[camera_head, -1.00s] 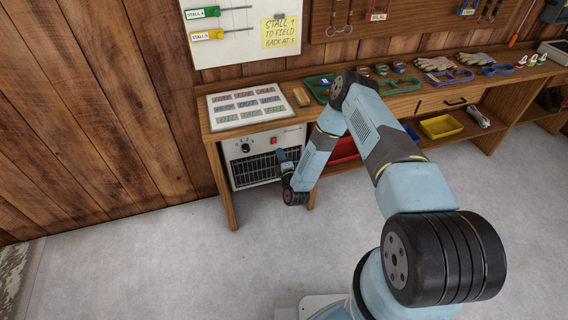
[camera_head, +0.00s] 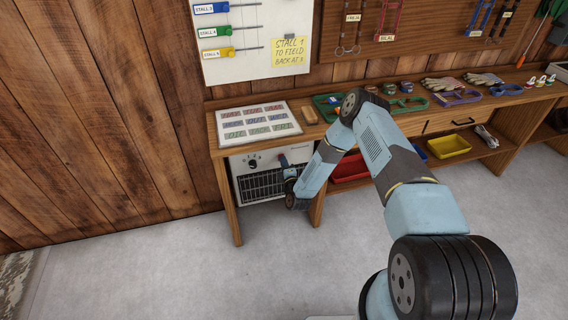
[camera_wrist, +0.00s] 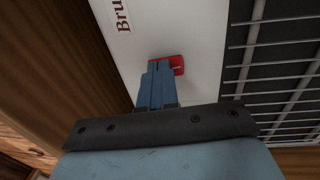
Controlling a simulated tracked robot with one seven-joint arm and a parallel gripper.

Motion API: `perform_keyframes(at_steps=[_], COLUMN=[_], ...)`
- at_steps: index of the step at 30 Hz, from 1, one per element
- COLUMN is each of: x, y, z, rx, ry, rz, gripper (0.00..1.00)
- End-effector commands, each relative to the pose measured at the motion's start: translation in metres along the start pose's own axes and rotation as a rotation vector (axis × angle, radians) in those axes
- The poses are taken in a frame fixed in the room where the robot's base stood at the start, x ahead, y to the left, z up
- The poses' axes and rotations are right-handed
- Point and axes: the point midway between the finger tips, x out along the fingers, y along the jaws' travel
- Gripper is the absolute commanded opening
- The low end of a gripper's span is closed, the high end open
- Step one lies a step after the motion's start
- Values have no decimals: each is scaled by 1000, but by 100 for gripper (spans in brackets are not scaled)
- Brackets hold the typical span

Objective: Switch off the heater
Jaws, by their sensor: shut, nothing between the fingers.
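The heater (camera_head: 243,164) is a white box with a dark grille, standing under the left end of the workbench. It has a black knob (camera_head: 252,163) on its front. In the wrist view, a red switch (camera_wrist: 177,64) sits on its white panel (camera_wrist: 150,32), next to the grille (camera_wrist: 275,65). My gripper (camera_wrist: 160,66) is shut and empty, its fingertips right at the red switch and covering part of it. I cannot tell whether they touch or which way the switch is set. In the head view my gripper (camera_head: 283,161) is at the heater's front, hiding the switch.
The workbench (camera_head: 222,144) holds a card board (camera_head: 257,123), halters and gloves. A bench leg (camera_head: 317,208) stands right of the heater. A red bin (camera_head: 350,168) and a yellow tray (camera_head: 449,147) sit on the lower shelf. The floor in front is clear.

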Motion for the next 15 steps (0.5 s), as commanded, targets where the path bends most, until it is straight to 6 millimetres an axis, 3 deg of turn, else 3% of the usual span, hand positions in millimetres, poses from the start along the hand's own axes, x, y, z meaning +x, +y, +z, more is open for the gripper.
perform_keyframes(at_steps=[15], x=[14], y=[8], z=[1], rx=[0], ry=[-1], rz=[-138], gripper=[0])
